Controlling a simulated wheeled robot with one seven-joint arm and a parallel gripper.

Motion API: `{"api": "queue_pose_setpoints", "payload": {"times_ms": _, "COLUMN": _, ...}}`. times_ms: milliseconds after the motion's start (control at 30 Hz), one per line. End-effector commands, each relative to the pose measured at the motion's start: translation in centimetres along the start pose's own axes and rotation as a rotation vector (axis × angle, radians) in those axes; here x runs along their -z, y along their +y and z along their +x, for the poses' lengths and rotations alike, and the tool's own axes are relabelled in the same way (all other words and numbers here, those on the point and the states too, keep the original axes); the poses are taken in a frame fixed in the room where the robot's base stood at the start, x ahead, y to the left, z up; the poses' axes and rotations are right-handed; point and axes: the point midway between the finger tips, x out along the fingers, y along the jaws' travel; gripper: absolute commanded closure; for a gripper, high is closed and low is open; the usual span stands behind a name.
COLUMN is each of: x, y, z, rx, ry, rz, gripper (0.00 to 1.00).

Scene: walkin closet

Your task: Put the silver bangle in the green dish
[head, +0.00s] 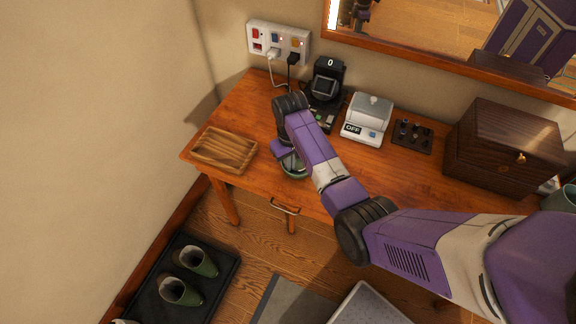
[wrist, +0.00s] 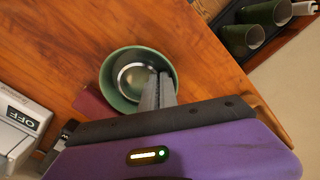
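The green dish (wrist: 107,86) is on the wooden table, and its rim also shows below my wrist in the head view (head: 297,176). The silver bangle (wrist: 121,72) appears as a pale ring within the dish's outline in the wrist view. My gripper (wrist: 160,76) is over the dish, its two grey fingers close together at the bangle's right side. They look shut on the bangle's band. Whether the bangle touches the dish floor cannot be told. My wrist hides most of the dish in the head view.
A wooden tray (head: 224,150) lies at the table's left end. A black display stand (head: 327,80), a white scale (head: 368,120), a dark peg board (head: 412,136) and a wooden box (head: 505,148) line the back. A dark red item (wrist: 92,103) lies beside the dish.

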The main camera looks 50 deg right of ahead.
Motion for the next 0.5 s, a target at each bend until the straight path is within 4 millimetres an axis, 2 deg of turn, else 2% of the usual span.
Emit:
{"api": "queue_pose_setpoints", "payload": {"times_ms": 333, "x": -0.01, "y": -0.03, "z": 0.28, "rx": 0.0, "ry": -0.001, "rz": 0.0, "gripper": 1.0}}
{"api": "queue_pose_setpoints", "payload": {"times_ms": 433, "x": 0.0, "y": -0.04, "z": 0.16, "rx": 0.001, "ry": -0.001, "rz": 0.0, "gripper": 0.77}}
{"api": "queue_pose_setpoints", "payload": {"times_ms": 500, "x": -0.01, "y": -0.04, "z": 0.17, "rx": 0.001, "ry": -0.001, "rz": 0.0, "gripper": 0.75}}
